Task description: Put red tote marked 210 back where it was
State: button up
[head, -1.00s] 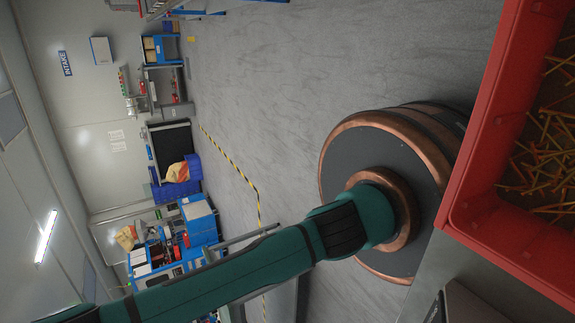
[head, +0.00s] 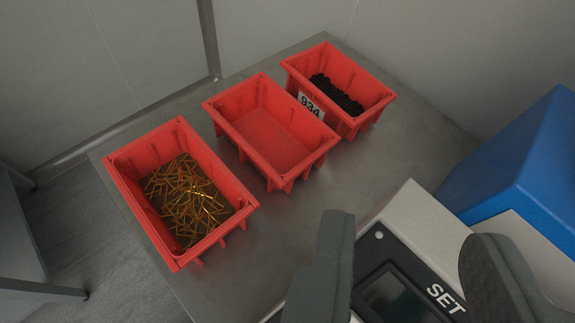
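Three red totes stand in a row on a grey metal bench. The left tote (head: 212,158) holds thin golden-brown sticks, and no mark on it shows. The middle tote (head: 264,136) is empty, and no mark on it shows. The right tote (head: 345,66) holds black pieces and has a white label reading 934. I cannot read 210 on any tote. My gripper (head: 412,230) is open, its two dark fingers wide apart at the bottom right. It is apart from the totes, nearer to me, with nothing seen held.
A pale device (head: 402,208) with a dark screen and the word SET lies beyond and between my fingers. A blue box-shaped body (head: 525,155) stands at the right. The metal bench (head: 265,240) has bare room in front of the totes. Walls close off the back.

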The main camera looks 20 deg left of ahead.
jog(key=s+d+r+m+t, duration=0.1)
jog(key=s+d+m+t, duration=0.1)
jog(key=s, duration=0.3)
jog(key=s+d+r+m+t+h, duration=0.1)
jog(key=s+d+r+m+t, duration=0.1)
jog(key=s, duration=0.4)
jog(key=shift+d+t, duration=0.45)
jog(key=shift+t, duration=0.05)
dwell(0.4)
